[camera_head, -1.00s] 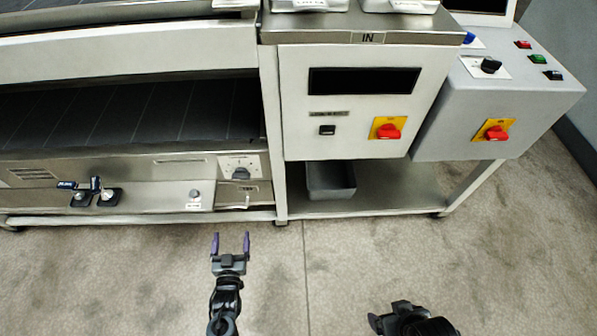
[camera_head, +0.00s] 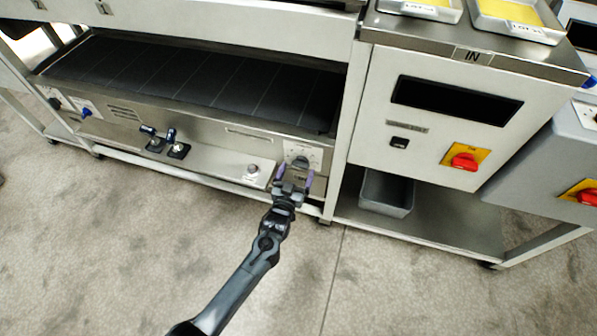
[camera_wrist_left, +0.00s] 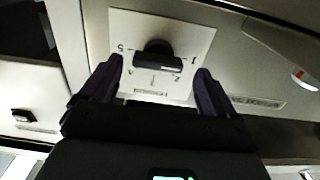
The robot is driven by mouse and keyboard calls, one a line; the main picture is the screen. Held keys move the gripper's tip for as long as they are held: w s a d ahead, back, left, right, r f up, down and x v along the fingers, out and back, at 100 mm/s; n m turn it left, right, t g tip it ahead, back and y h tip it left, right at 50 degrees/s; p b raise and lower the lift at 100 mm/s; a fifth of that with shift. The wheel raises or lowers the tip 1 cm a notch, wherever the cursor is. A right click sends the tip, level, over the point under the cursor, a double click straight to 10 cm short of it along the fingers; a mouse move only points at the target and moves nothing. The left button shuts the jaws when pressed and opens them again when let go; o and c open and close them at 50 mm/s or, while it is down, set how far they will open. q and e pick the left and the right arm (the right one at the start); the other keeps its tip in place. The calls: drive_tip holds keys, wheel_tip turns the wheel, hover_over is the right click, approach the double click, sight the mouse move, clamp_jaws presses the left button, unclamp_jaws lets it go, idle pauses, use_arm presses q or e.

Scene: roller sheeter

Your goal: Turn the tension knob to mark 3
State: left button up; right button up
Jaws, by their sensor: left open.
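The tension knob is a dark knob on a white dial plate (camera_head: 309,152), on the low front panel of the machine. In the left wrist view the knob (camera_wrist_left: 158,61) has a bar-shaped grip lying roughly crosswise. Numbers including 5, 4, 2 and 1 show around it on the plate (camera_wrist_left: 190,35); the mark its pointer meets cannot be told. My left gripper (camera_head: 295,176) is open in front of the plate, its purple fingers either side of the knob and apart from it. My right gripper is out of view.
Right of the dial is a frame post, then a cabinet (camera_head: 370,140) with a red rotary switch (camera_head: 464,161) and a grey bin (camera_head: 386,193) beneath. Left on the panel are a small round knob (camera_head: 253,169) and black levers (camera_head: 170,140). The floor in front is clear.

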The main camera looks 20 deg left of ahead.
sight(301, 164)
use_arm(q)
drive_tip(key=shift+w+f, duration=0.1)
drive_tip(key=shift+w, duration=0.45)
drive_tip(key=shift+w+d+b, duration=0.15)
drive_tip(key=shift+w+b, duration=0.3)
drive_tip(key=shift+w, duration=0.1)
drive_tip(key=shift+c, duration=1)
drive_tip(key=c, duration=0.9)
drive_tip(key=shift+o, duration=0.2)
